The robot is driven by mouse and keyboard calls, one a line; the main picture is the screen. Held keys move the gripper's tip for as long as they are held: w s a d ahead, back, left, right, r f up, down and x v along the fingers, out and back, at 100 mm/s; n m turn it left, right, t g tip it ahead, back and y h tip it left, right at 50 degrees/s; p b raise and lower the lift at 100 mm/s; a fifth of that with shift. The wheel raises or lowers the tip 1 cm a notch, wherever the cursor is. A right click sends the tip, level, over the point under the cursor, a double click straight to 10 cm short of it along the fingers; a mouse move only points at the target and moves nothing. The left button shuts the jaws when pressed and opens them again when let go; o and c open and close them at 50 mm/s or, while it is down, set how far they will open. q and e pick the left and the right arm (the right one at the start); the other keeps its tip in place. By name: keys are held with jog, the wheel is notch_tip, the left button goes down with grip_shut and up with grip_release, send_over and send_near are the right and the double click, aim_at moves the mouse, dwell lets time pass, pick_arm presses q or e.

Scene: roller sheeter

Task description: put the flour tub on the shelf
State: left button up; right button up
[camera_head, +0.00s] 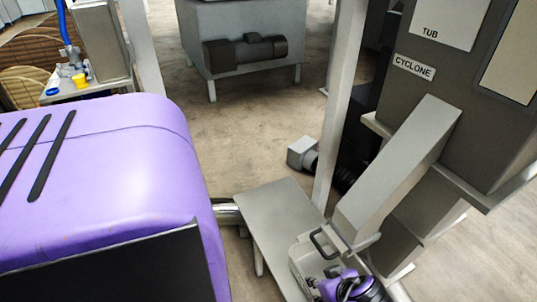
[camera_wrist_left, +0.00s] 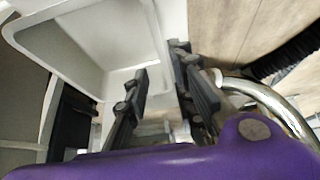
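A pale grey open tub (camera_head: 303,268) shows at the bottom of the head view, below the slanted chute. A black loop like a handle shows at its upper side. In the left wrist view the hollow tub (camera_wrist_left: 92,45) fills the upper left. My left gripper (camera_wrist_left: 160,85) has its two dark fingers apart, one in front of the tub's inside and one past its right wall. I cannot tell whether they touch the wall. In the head view a purple and black gripper part shows beside the tub, cut off by the lower edge. My right gripper is not in view. I cannot make out the shelf.
A grey cabinet (camera_head: 450,120) labelled CYCLONE stands at the right, with a slanted chute (camera_head: 398,172) and a post (camera_head: 345,95) nearby. A black hose (camera_wrist_left: 290,52) and a chrome tube (camera_wrist_left: 268,98) are close to my left gripper.

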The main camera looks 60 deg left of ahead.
pick_arm(q)
jog(key=s+a+f+m+t+h, duration=0.2)
jog(key=s+f+m+t, duration=0.1)
jog(key=s+f+m, duration=0.55)
jog(key=s+d+r+m+t+h, duration=0.1)
jog(key=s+d+r+m+h, duration=0.1)
jog(key=s, duration=0.6)
jog(key=s+d+r+m+t+h, duration=0.2)
jog(key=s+d+r+m, duration=0.1)
jog(key=s+m, duration=0.4)
jog(key=shift+s+d, duration=0.85)
jog(key=shift+s, duration=0.4)
